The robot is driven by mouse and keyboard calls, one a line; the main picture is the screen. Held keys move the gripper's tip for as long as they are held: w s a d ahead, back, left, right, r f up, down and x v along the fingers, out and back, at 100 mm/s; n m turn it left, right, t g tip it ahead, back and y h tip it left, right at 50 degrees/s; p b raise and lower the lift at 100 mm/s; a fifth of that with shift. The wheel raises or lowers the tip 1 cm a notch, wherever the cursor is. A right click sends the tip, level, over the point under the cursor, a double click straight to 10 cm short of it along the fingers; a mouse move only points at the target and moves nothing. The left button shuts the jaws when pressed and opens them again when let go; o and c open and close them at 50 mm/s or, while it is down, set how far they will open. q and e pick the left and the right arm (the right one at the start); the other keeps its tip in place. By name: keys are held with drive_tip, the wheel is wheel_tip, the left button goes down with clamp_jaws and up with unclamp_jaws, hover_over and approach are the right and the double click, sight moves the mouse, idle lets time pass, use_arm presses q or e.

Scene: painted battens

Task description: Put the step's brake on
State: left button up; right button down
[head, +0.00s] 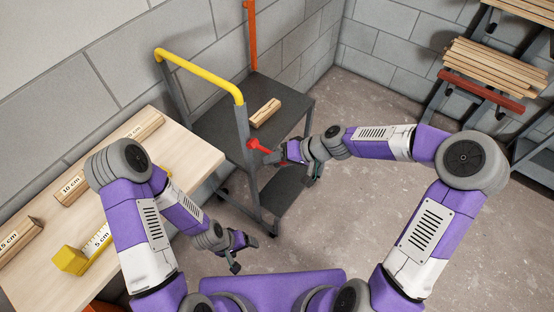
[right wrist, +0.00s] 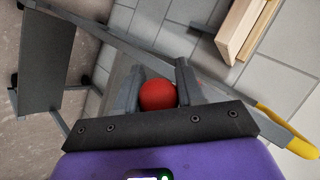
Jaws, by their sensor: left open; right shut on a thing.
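The step (head: 231,131) is a dark grey wheeled frame with a yellow handrail (head: 200,72), standing against the wall. The brake lever (head: 259,146) is red with a round knob and sticks out from the step's near post. My right gripper (head: 277,152) is at the knob; in the right wrist view its two fingers are closed around the red knob (right wrist: 158,95). My left gripper (head: 243,250) is open and empty, low in front of the step and right of the table's edge. The knob is partly hidden by my right gripper in the head view.
A wooden block (head: 265,112) lies on the step's upper tread. A wooden table (head: 185,147) at left holds several labelled battens and a yellow block (head: 70,260). A rack of battens (head: 498,62) stands at right. The concrete floor (head: 350,215) between is clear.

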drive_tip(key=shift+w+d, duration=0.15)
drive_tip(key=shift+w, duration=0.15)
drive_tip(key=c, duration=1.1)
unclamp_jaws()
drive_tip(key=o, duration=0.3)
drive_tip(key=shift+w+f, duration=0.1)
drive_tip(key=shift+w, duration=0.05)
drive_tip(key=shift+s, duration=0.2)
drive_tip(key=p+v, duration=0.2)
drive_tip(key=v, duration=0.5)
drive_tip(key=shift+d+r, duration=0.1)
drive_tip(key=shift+r, duration=0.1)
